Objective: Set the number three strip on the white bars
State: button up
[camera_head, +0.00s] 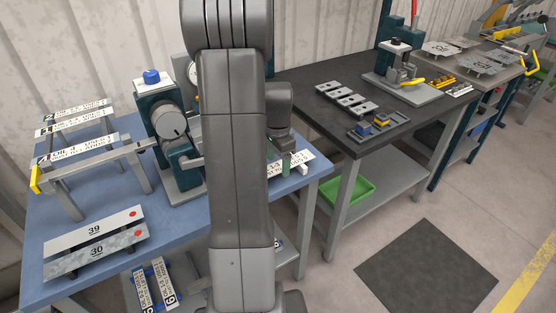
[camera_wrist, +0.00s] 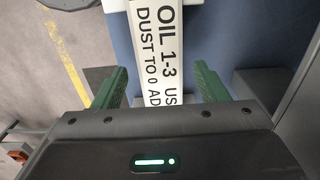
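A white strip with black lettering (camera_wrist: 160,45) lies between my green fingers in the wrist view. It reads "OIL 1-3" and "DUST TO 0". My gripper (camera_wrist: 160,88) is open, with a gap on each side of the strip. In the head view this strip (camera_head: 302,159) lies at the right end of the blue table, partly hidden behind my arm. My gripper (camera_head: 287,160) points down at it. A white bar (camera_head: 304,169) shows at its right end; any other bar is hidden. I cannot tell whether the strip rests on it.
A grey rack (camera_head: 72,199) on the blue table (camera_head: 178,232) carries several lettered strips (camera_head: 80,149). A machine with a blue knob (camera_head: 152,77) stands beside it. Plates marked 39 (camera_head: 110,225) and 30 (camera_head: 75,261) lie in front. A black-topped bench (camera_head: 300,80) stands right.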

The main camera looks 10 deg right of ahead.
aim_at(278, 167)
notch_tip(278, 167, up, 12)
jog(key=shift+r, duration=0.15)
dwell(0.5)
notch_tip(278, 167, down, 13)
jog(key=shift+f, duration=0.1)
jog(key=shift+r, duration=2.3)
jog(key=shift+f, duration=0.1)
